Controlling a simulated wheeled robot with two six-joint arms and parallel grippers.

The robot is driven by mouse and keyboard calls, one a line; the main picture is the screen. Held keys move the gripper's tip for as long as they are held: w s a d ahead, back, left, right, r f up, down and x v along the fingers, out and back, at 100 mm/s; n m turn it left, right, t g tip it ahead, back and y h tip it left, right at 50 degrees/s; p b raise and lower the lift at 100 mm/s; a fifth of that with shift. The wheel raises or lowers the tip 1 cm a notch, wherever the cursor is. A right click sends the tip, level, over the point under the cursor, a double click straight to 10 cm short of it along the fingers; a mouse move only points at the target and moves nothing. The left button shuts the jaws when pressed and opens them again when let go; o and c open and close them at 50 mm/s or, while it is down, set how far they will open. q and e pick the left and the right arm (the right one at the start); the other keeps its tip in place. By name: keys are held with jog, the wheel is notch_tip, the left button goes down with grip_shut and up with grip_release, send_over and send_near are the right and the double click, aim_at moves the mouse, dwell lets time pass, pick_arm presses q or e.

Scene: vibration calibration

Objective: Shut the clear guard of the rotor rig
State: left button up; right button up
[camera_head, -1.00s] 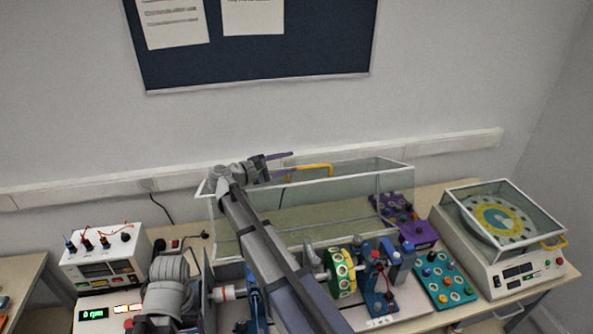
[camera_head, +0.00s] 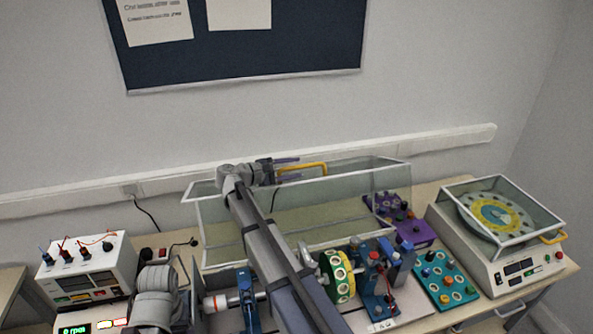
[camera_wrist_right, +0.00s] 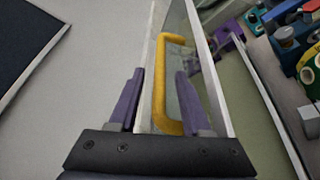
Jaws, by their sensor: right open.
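The clear guard (camera_head: 345,205) of the rotor rig is tipped up and back, standing open behind the rotor. Its yellow handle (camera_head: 310,168) is on its upper edge, and the handle also shows in the right wrist view (camera_wrist_right: 161,85). My right gripper (camera_head: 293,168) is at the left part of the handle. In the right wrist view its purple fingers (camera_wrist_right: 159,75) are open, one on each side of the handle, with gaps visible. The green rotor disc (camera_head: 337,276) sits uncovered on the rig, partly hidden by my right arm. My left gripper is out of view.
A balance machine (camera_head: 500,235) with a clear cover stands at the right. A purple tray (camera_head: 415,232) and teal tray (camera_head: 446,278) of small parts lie between it and the rig. A meter box (camera_head: 88,270) with cables stands at the left. The wall is close behind the guard.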

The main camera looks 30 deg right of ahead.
jog(key=shift+x, duration=0.75)
jog(key=shift+c, duration=0.2)
grip_shut()
dwell(0.7)
